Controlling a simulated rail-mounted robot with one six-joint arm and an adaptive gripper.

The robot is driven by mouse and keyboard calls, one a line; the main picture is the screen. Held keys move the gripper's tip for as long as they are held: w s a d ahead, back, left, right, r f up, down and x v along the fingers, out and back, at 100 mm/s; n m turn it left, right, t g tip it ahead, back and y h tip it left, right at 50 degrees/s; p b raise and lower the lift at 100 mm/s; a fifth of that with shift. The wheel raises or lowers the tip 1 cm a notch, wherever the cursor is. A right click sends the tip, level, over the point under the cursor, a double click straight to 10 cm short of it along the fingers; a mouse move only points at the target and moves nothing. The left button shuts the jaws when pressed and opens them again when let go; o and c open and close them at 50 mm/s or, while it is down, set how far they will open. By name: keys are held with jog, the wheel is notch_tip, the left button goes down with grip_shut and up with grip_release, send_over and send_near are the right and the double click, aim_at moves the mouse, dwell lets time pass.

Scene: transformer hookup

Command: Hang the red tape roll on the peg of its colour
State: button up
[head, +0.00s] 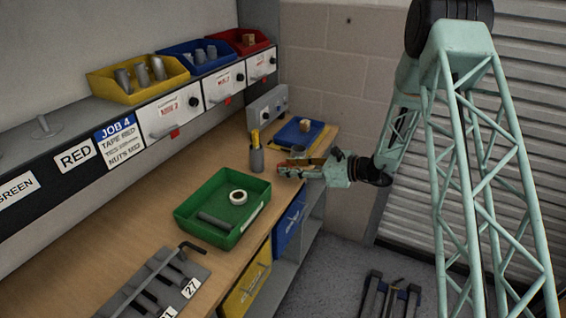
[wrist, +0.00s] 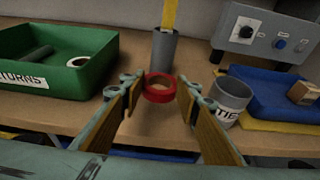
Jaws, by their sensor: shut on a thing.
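The red tape roll (wrist: 158,97) is between the fingertips of my gripper (wrist: 161,84) in the wrist view, with its round hole facing up. My gripper is shut on it. In the head view my gripper (head: 303,168) is over the right end of the wooden bench, near its front edge; the roll is too small there to make out clearly. A RED label (head: 77,157) is on the dark shelf front at the left. A grey peg-like piece (head: 42,128) stands on the shelf above, between the RED and GREEN labels; its colour is not clear.
A grey cup (wrist: 176,52) with a yellow item stands just behind the roll. A grey tie cup (wrist: 231,97) is right of my gripper, beside a blue tray (wrist: 262,98). A green returns tray (head: 181,212) holds a white roll (head: 238,197). A hex-key rack (head: 190,262) lies front left.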

jog(key=s+d+p, duration=0.1)
jog(key=s+d, duration=0.5)
jog(key=s, duration=0.1)
jog(key=shift+s+d+r, duration=0.15)
jog(key=shift+s+r, duration=0.2)
jog(key=shift+r, duration=0.1)
dwell(0.3)
jog(key=s+d+r+m+t+h, duration=0.1)
jog(key=d+r+m+t+h, duration=0.1)
jog(key=d, duration=0.5)
jog(key=s+d+r+m+t+h, duration=0.1)
jog(key=d+r+m+t+h, duration=0.2)
jog(key=d, duration=0.5)
jog(key=shift+s+r+m+t+h, duration=0.35)
jog(key=shift+m+t+h, duration=0.35)
jog(key=shift+m, duration=0.4)
jog(key=shift+a, duration=0.15)
